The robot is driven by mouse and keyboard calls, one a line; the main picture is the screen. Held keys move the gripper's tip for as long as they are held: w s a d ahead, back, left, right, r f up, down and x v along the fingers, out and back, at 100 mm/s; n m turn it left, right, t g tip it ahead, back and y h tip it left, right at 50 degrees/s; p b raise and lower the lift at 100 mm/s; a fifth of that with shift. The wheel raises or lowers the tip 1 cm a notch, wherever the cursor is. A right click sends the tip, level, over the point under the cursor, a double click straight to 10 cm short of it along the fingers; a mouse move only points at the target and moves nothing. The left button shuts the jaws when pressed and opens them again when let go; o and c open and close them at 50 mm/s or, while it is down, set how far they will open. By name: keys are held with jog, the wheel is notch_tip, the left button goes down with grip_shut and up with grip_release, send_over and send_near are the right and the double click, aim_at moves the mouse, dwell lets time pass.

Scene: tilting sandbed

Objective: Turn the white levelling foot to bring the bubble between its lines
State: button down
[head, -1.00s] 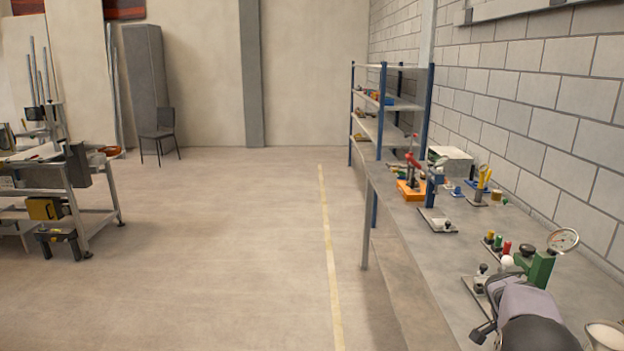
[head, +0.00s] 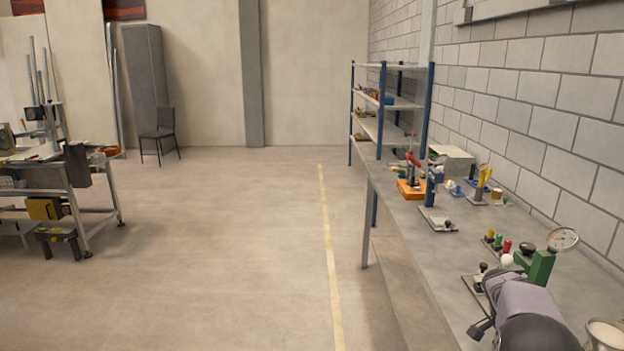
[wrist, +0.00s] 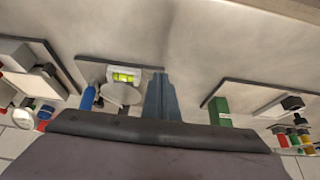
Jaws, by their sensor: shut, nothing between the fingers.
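The bubble level (wrist: 125,77), a yellow-green vial in a white frame, sits on a grey plate (wrist: 90,70) in the wrist view. Dark marks show on the vial, but the bubble's place between its lines is too small to tell. A round pale disc (wrist: 121,94), seemingly the white levelling foot, is just below the vial in the picture. My gripper (wrist: 160,80) is shut and empty, its blue-grey fingers just right of the disc, at the plate's right edge. Whether they touch the plate is unclear. In the head view my arm hides the fingers and the foot.
A blue post (wrist: 88,98) stands left of the disc. A green post (wrist: 219,110) by another plate (wrist: 250,96) is on the right.

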notch_tip(320, 180, up, 5)
jog(key=p, duration=0.2)
jog(key=shift+r+p, duration=0.2)
jog(key=shift+p, duration=0.2)
jog(key=shift+a, duration=0.1)
jog(key=s+a+f+n+y, duration=0.15)
jog(key=s+a+n, duration=0.3)
jog(key=a, duration=0.65)
jog(key=s+a+n+y, duration=0.25)
jog(key=a+n, duration=0.35)
jog(key=a, duration=0.5)
jog(key=s+a+f+n+y, duration=0.1)
jog(key=s+a+n, duration=0.2)
jog(key=s+a, duration=0.3)
jog(key=s+a+f+n, duration=0.2)
jog(key=s+a+n, duration=0.2)
jog(key=s, duration=0.5)
jog(key=a, duration=0.2)
jog(key=shift+s+a+f+y, duration=0.3)
jog(key=shift+s+a+y, duration=0.05)
jog(key=shift+y, duration=0.05)
jog(key=shift+f+n, duration=0.1)
jog(key=shift+n, duration=0.15)
notch_tip(320, 180, down, 6)
jog(key=b, duration=0.6)
